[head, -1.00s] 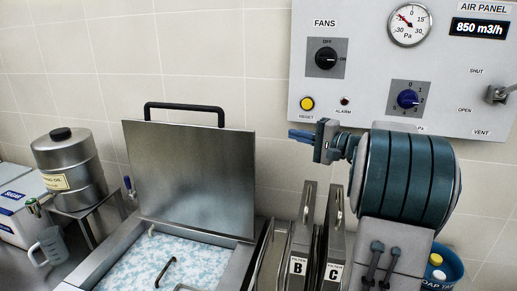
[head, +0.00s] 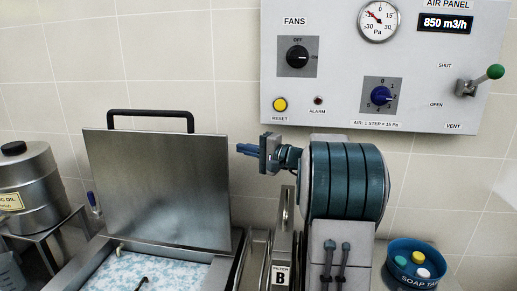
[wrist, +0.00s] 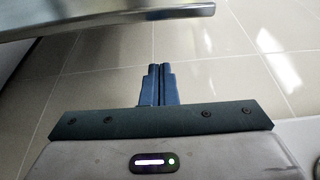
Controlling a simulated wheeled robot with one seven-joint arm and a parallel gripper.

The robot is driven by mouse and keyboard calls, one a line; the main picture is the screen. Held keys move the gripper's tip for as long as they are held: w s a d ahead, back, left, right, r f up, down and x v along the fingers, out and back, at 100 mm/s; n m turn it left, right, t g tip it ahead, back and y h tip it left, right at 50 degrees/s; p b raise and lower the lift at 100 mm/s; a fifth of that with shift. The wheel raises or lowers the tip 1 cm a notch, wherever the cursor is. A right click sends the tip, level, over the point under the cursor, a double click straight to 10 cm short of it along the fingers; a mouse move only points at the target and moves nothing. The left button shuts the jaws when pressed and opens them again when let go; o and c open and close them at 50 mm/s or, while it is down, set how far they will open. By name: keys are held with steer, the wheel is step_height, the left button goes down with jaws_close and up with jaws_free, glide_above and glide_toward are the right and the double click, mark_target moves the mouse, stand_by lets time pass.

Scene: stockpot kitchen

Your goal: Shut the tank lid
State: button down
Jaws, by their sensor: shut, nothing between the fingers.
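The tank lid (head: 160,190) is a brushed steel panel standing open, nearly upright, at the back of the tank. Its black bar handle (head: 150,113) runs along the top edge. The tank (head: 228,270) below holds white and pale blue foamy liquid, with a dark hooked handle in it. My gripper (head: 240,149) is shut and empty, pointing left, just right of the lid's upper right corner and apart from it in the picture. In the wrist view my gripper's fingers (wrist: 155,70) are together above floor tiles.
Upright filter panels, one marked B (head: 280,276), stand right of the tank. The air panel (head: 350,110) with knobs and a green-tipped lever (head: 495,72) is on the wall. An oil drum (head: 25,190) stands left; a blue soap-tab tub (head: 405,277) is right. A metal edge (wrist: 110,22) crosses the wrist view's top.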

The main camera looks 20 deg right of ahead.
steer(key=shift+s+a+r+p, duration=0.1)
steer(key=shift+s+a+p, duration=0.15)
steer(key=shift+a, duration=0.4)
steer(key=shift+s+a+f+p, duration=0.15)
steer(key=shift+a+p, duration=0.1)
steer(key=shift+a, duration=0.4)
steer(key=shift+s+a+r+p, duration=0.15)
steer(key=shift+s+a+p, duration=0.1)
steer(key=shift+a, duration=0.4)
